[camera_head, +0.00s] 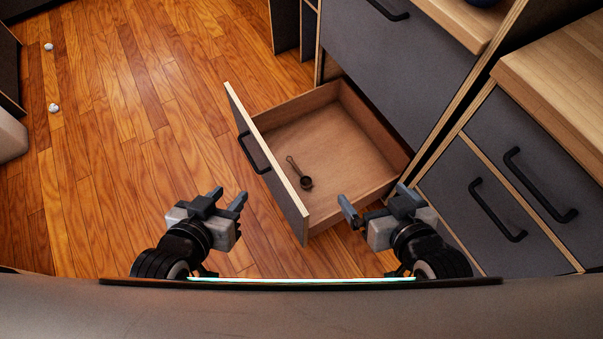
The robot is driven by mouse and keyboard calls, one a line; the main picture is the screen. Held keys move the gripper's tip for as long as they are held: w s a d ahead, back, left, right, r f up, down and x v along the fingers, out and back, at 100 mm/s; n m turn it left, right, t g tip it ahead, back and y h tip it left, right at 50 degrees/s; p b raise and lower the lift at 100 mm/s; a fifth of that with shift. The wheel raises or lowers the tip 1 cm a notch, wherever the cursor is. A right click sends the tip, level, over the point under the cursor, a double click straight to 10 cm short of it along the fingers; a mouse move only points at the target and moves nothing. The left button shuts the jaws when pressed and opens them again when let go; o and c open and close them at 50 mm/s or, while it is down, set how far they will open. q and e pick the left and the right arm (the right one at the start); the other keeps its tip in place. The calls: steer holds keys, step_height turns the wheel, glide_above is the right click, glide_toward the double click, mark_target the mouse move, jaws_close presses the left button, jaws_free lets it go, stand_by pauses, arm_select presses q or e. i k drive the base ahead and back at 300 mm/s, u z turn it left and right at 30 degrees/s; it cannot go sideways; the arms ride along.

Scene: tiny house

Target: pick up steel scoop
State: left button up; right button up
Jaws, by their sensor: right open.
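The steel scoop (306,183) is small and dark, with a round bowl and a thin handle pointing up and left. It lies on the floor of the open drawer (345,160), near the drawer's front panel. My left gripper (228,200) is outside the drawer, left of the front panel, with its fingers apart and nothing between them. My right gripper (375,205) is open and empty by the drawer's near side, right of and below the scoop. Neither gripper touches the scoop.
The drawer front (268,165) with a black handle stands between my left gripper and the scoop. Grey cabinets (480,185) with black handles and wooden counters (560,90) fill the right. The wooden floor (130,130) at left is mostly clear, with two small white objects (54,107) far left.

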mark_target(307, 182)
steer(key=k, duration=0.5)
steer(key=u, duration=1.85)
steer(key=i, duration=1.4)
steer(key=z, duration=2.8)
steer(key=i, duration=0.5)
steer(key=u, duration=0.1)
